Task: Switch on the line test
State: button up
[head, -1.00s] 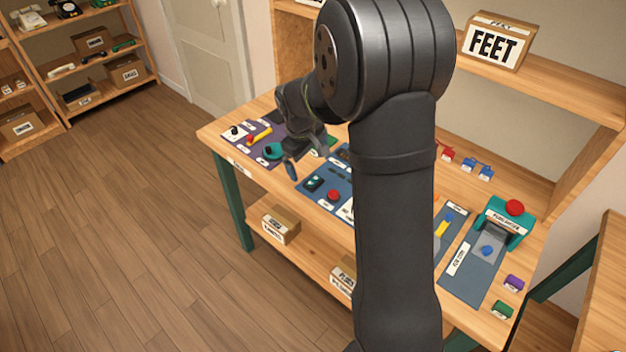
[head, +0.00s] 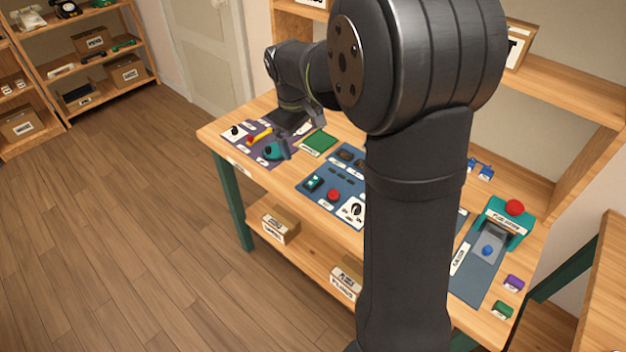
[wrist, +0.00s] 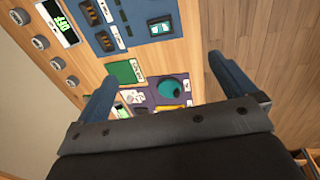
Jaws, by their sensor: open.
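My gripper (head: 299,130) is open and empty above the left end of the workbench, near the purple mat. In the wrist view its two blue-grey fingers (wrist: 162,68) are spread wide with nothing between them. The purple mat (head: 262,158) carries a white plate with a black knob (head: 235,131), a yellow-and-red lever (head: 259,136) and a teal round part (head: 272,151). The blue panel (head: 318,196) carries a dark green rocker switch (head: 314,182), a red button (head: 333,195) and a white plate with a black knob (head: 356,210). The labels are too small to read, so I cannot tell which control is the line test.
A green square pad (head: 319,142) lies between mat and panel. My arm hides the bench's middle. A teal press with a red button (head: 514,207) stands at the right end. Boxes (head: 281,224) sit on the lower shelf. The floor left of the bench is clear.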

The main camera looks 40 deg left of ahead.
jog(key=shift+s+r, duration=0.1)
jog(key=shift+r, duration=0.4)
